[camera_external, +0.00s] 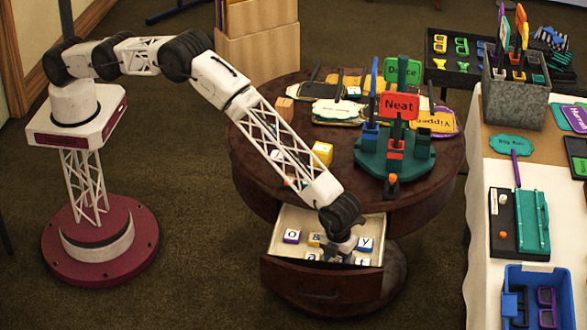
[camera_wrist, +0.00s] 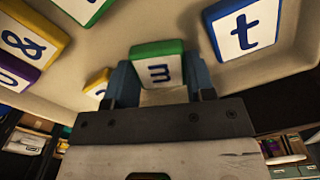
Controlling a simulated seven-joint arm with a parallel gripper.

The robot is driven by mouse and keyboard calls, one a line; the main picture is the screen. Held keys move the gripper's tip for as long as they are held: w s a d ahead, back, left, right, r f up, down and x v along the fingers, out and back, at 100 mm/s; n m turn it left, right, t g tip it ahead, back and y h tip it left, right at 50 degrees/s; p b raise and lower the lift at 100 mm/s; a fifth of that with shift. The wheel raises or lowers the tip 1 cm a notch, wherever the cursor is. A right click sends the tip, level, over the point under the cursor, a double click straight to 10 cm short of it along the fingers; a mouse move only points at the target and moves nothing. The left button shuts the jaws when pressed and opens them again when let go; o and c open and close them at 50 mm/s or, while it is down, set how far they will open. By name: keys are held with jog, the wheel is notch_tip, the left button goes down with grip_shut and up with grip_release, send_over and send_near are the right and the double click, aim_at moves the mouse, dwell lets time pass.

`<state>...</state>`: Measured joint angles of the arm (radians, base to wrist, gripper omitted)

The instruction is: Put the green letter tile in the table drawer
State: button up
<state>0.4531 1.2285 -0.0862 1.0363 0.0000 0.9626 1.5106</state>
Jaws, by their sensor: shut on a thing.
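The green letter tile (camera_wrist: 158,68), with a white face and a letter like "m", is between the fingers of my gripper (camera_wrist: 160,80) in the wrist view. The table drawer (camera_external: 322,287) is pulled open at the front of the round table. My gripper (camera_external: 341,248) points down inside the drawer area in the external view, where the held tile is hidden. I cannot tell whether the tile touches the drawer floor. Other tiles lie in the drawer: a blue "t" tile (camera_wrist: 242,28), a yellow "&" tile (camera_wrist: 32,38) and a purple-edged one (camera_wrist: 15,76).
The round dark table (camera_external: 250,172) holds a green stand with a red "Neat" sign (camera_external: 399,106), several word signs and a yellow block (camera_external: 322,152). A white-covered table (camera_external: 485,255) with a blue bin (camera_external: 540,300) stands at the right.

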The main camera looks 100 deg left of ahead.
aim_at(338, 260)
jog(key=shift+f, duration=0.1)
jog(key=o, duration=0.6)
jog(key=shift+r, duration=6.15)
